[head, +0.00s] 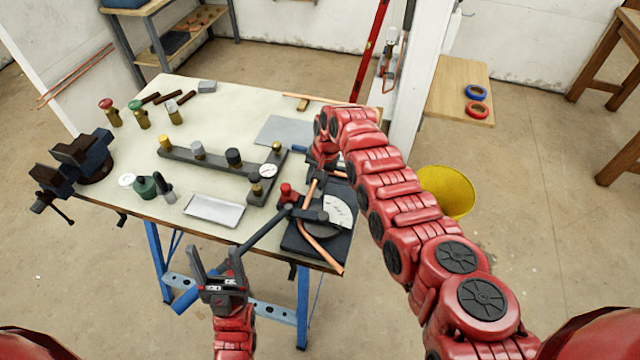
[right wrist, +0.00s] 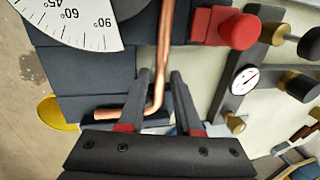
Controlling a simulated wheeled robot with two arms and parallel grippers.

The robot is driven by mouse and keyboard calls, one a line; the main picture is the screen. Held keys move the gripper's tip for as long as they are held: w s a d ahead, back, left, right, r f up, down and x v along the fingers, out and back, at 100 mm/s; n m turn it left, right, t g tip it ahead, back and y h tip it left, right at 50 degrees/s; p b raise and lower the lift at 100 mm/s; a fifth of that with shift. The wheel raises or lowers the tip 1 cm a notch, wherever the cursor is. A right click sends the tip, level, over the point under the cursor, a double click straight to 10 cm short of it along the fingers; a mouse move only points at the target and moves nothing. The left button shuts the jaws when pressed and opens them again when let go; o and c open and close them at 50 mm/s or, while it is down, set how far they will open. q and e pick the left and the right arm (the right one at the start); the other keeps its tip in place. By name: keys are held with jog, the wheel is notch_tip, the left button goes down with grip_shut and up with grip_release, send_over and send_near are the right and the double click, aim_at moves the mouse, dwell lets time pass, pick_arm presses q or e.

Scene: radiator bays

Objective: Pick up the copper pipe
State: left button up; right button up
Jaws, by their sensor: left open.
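The bent copper pipe (head: 320,251) lies in a dark pipe bender (head: 300,244) at the right front corner of the workbench. In the right wrist view the pipe (right wrist: 167,40) runs down between my right gripper's fingers (right wrist: 159,80), then bends left. Those fingers stand apart, with gaps beside the pipe; whether they touch it is unclear. In the head view my right gripper (head: 318,163) is at the bender's far end, partly hidden by my arm. My left gripper (head: 214,258) is open and empty in front of the bench, near the bender's long handle (head: 262,230).
The workbench (head: 232,110) also carries a vise (head: 82,155), a gauge manifold (head: 210,165), a metal tray (head: 214,209) and several valves. A yellow bucket (head: 446,191) stands on the floor to the right. A white wall post (head: 412,80) rises behind my right arm.

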jog(key=shift+f, duration=0.3)
dwell(0.4)
grip_shut()
dwell(1.2)
